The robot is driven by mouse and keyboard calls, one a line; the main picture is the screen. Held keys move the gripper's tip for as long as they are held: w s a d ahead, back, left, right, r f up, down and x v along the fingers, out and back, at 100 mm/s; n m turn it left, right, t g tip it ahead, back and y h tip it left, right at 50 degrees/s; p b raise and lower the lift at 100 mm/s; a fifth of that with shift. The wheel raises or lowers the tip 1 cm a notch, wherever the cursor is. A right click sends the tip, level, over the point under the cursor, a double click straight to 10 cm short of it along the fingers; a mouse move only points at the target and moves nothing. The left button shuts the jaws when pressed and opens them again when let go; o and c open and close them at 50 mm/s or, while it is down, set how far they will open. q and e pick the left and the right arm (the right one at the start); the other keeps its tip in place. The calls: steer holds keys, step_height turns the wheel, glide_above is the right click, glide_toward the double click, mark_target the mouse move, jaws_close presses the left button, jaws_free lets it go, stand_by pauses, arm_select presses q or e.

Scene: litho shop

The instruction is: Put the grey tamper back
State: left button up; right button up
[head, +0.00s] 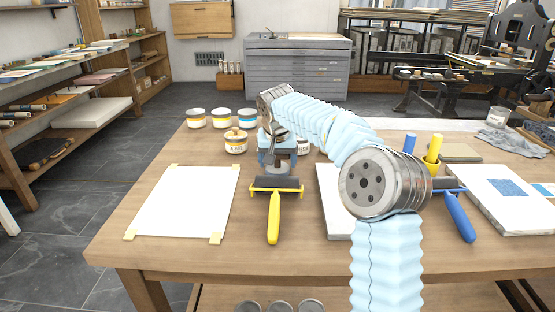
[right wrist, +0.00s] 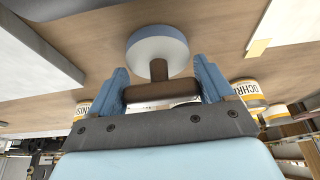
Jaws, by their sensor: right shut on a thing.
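The grey tamper (right wrist: 157,46) shows in the right wrist view as a round pale grey disc with a short brown stem and a brown crosswise grip (right wrist: 160,92). My right gripper (right wrist: 160,84) is shut on that grip, with the disc beyond the fingertips. In the head view my right gripper (head: 277,158) is over the middle of the table, behind the yellow-handled roller. The tamper is mostly hidden there. I cannot tell whether the disc touches the table. My left gripper is not in view.
The wooden table (head: 150,245) holds a taped white sheet (head: 185,202), a yellow-handled roller (head: 273,215), a blue-handled roller (head: 459,218) and pale slabs (head: 333,205). Several ink tins (head: 221,118) stand left of the gripper.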

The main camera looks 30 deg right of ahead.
steer(key=shift+f, duration=0.15)
steer(key=o, duration=1.1)
steer(key=shift+r, duration=0.35)
steer(key=v, duration=1.1)
steer(key=shift+s+a+r, duration=0.15)
steer(key=shift+r, duration=0.2)
